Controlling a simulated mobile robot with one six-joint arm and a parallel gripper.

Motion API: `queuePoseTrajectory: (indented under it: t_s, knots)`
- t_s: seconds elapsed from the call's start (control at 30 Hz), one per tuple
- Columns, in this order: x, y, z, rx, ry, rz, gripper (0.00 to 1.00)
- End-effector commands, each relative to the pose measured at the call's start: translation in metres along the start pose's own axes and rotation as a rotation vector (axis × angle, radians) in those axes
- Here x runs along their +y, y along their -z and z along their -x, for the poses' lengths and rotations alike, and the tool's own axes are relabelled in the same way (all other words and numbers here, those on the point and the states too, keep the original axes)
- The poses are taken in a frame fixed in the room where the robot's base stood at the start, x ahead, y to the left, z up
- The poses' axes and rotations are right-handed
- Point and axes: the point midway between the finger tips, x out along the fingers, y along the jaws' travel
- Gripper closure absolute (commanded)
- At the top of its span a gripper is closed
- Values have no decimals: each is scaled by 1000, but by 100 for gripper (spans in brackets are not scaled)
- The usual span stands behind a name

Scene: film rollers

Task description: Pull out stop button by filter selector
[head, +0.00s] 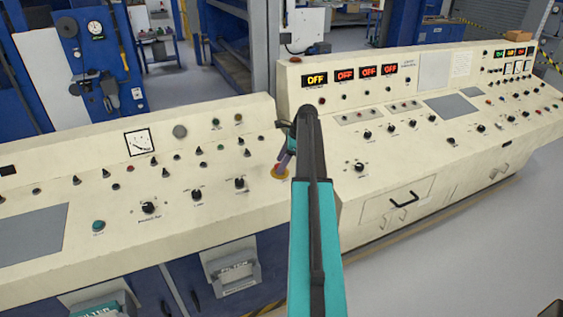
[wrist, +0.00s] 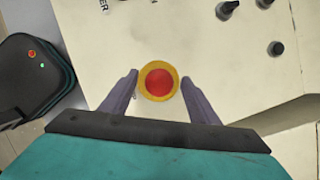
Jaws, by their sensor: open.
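The stop button (wrist: 159,82) is a round red cap in a yellow ring on the cream console, seen in the wrist view. My gripper (wrist: 158,82) is open, with one purple-grey finger on each side of the button. Gaps show between the fingers and the red cap, so they do not grip it. In the head view, the yellow ring of the stop button (head: 280,173) shows beside my arm, and a gripper finger is just above it. My arm hides most of the gripper there. I cannot tell which knob is the filter selector.
The console (head: 75,150) carries several black knobs (head: 239,183) left of the button. A raised section with "OFF" displays (head: 344,74) stands behind and right. A drawer handle (head: 404,199) is on the right. The floor (head: 470,265) in front at right is clear.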

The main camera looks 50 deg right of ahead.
Motion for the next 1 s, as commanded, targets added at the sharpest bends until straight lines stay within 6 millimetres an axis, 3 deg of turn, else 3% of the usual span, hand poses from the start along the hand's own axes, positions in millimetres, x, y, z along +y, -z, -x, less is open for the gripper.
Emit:
queuePoseTrajectory:
  t_s: [0.4, 0.73, 1.0]
  knots:
    - [0, 1, -4, 0, 0, -1, 46]
    - [0, 1, -4, 0, 0, -1, 100]
    - [0, -4, 10, 0, 1, -2, 100]
